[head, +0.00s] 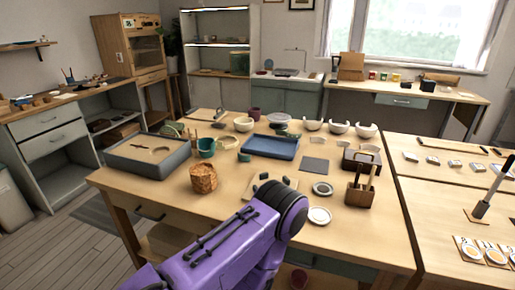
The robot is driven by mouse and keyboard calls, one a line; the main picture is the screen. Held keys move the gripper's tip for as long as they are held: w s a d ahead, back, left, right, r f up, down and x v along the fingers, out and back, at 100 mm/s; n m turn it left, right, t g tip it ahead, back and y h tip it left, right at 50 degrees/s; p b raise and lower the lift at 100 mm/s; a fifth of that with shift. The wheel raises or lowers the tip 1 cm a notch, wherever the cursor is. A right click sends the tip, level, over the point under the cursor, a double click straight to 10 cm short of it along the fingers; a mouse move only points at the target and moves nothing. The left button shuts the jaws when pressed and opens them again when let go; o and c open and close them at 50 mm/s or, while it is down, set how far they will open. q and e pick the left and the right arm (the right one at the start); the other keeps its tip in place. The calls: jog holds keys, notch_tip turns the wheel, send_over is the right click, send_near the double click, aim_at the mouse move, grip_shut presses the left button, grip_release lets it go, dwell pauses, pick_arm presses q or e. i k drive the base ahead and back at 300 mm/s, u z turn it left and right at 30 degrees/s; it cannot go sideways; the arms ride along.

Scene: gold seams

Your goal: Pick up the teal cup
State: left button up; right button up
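The teal cup (206,148) stands upright on the wooden work table (130,190), left of the middle. A grey tray (140,165) is to its left, and a cork-like brown cylinder (203,179) stands in front of it. One of my purple arms reaches in from the bottom edge and ends at a dark joint over the front of the table. No fingers of either gripper show, so I cannot see a gripper at the cup.
A blue tray (270,147) lies right of the cup, with a pale bowl (228,141) between them. Several white bowls stand along the back. A wooden tool holder (360,194) and small round dishes (319,215) are at the right. Bare wood shows at the front left.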

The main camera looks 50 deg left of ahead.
aim_at(206, 146)
jog(key=z, duration=0.1)
jog(key=k, duration=0.15)
jog(key=u, duration=0.9)
